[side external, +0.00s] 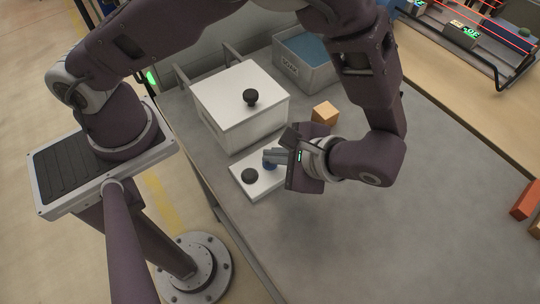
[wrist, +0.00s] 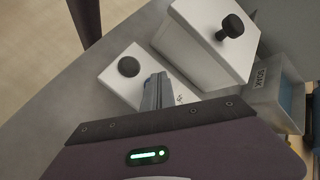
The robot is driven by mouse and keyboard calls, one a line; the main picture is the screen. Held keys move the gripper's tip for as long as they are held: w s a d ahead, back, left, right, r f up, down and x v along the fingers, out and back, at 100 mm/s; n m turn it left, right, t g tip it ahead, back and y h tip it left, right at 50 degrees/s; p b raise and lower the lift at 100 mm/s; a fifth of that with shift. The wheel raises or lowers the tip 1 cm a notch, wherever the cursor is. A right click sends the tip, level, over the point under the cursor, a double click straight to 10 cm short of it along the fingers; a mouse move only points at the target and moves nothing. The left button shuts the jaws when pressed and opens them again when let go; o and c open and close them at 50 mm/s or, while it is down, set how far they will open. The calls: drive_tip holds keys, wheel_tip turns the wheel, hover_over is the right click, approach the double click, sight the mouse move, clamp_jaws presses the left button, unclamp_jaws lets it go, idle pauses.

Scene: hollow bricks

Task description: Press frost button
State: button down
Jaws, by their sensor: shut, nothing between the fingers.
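A white panel (side external: 262,190) lies flat on the grey table, and it also shows in the wrist view (wrist: 118,82). A round black button (side external: 249,176) sits on its left part; it also shows in the wrist view (wrist: 129,66). In the wrist view my fingers (wrist: 155,90) cover part of the panel, and a small printed label there is unreadable. I cannot tell which button is frost.
A white lidded box (side external: 238,112) with a black knob stands behind the panel. A grey bin (side external: 304,72) marked SOAK, blue inside, stands beyond it. An orange cube (side external: 325,112) lies near my gripper. Orange-red bricks (side external: 526,200) lie at the far right. The table's front right is clear.

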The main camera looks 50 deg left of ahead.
drive_tip(key=shift+f, duration=0.15)
drive_tip(key=shift+r, duration=3.45)
drive_tip(key=s+a+r+n+t+h, duration=0.3)
drive_tip(key=a+r, duration=0.3)
drive_tip(key=r, duration=0.2)
drive_tip(key=s+a+r+n+t+h, duration=0.3)
drive_tip(key=a+r+h, duration=0.3)
drive_tip(key=r, duration=0.3)
drive_tip(key=shift+s+a+n+t, duration=0.25)
drive_tip(key=shift+s+t, duration=0.25)
drive_tip(key=shift+t, duration=0.3)
